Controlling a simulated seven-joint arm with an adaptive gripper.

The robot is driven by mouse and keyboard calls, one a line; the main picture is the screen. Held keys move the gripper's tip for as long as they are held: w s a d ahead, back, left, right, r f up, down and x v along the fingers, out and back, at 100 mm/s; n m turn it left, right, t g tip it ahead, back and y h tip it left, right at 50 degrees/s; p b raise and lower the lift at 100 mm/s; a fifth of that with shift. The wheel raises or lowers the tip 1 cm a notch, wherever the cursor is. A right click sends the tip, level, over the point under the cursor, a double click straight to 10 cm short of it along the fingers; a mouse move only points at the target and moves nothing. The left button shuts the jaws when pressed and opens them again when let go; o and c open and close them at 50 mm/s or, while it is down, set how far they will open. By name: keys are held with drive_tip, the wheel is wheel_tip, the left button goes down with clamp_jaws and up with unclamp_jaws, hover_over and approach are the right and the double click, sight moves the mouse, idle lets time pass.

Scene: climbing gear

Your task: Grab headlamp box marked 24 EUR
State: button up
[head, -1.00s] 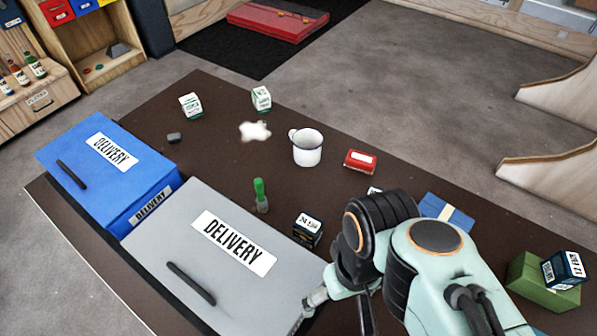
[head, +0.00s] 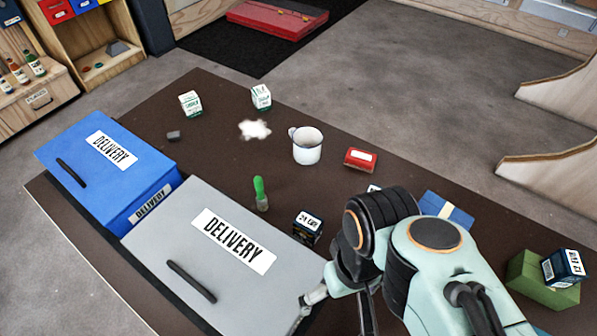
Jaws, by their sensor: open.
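A dark box (head: 307,229) with a white label that seems to read 24 EUR stands on the brown table, just past the grey delivery box's right edge and left of my arm. Another dark box (head: 563,268) with a price label, hard to read, sits tilted on a green box at the far right. My gripper (head: 309,301) shows only in part at the bottom middle, over the grey box's lower right edge, nearer the camera than the 24 EUR box and apart from it. It holds nothing that I can see; my arm and the frame edge hide much of it.
The grey delivery box (head: 185,232) and blue delivery box (head: 84,152) fill the table's left side. A green-topped bottle (head: 260,194), white mug (head: 307,153), red box (head: 360,159), blue box (head: 458,214) and green box (head: 530,284) stand around. The table's middle has free room.

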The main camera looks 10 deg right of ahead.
idle(0.3)
drive_tip(key=m+t, duration=0.2)
drive_tip(key=m, duration=0.8)
hover_over(308, 221)
drive_tip(key=w, duration=0.2)
wheel_tip(308, 221, down, 8)
drive_tip(key=shift+g+h, duration=0.4)
drive_tip(key=shift+g, duration=0.5)
drive_tip(key=f, duration=0.4)
drive_tip(key=s+f, duration=0.1)
drive_tip(key=f, duration=0.3)
drive_tip(key=s+f, duration=0.1)
drive_tip(key=f, duration=0.4)
drive_tip(key=shift+d+f, duration=0.1)
drive_tip(key=shift+f, duration=0.65)
drive_tip(key=shift+c, duration=0.3)
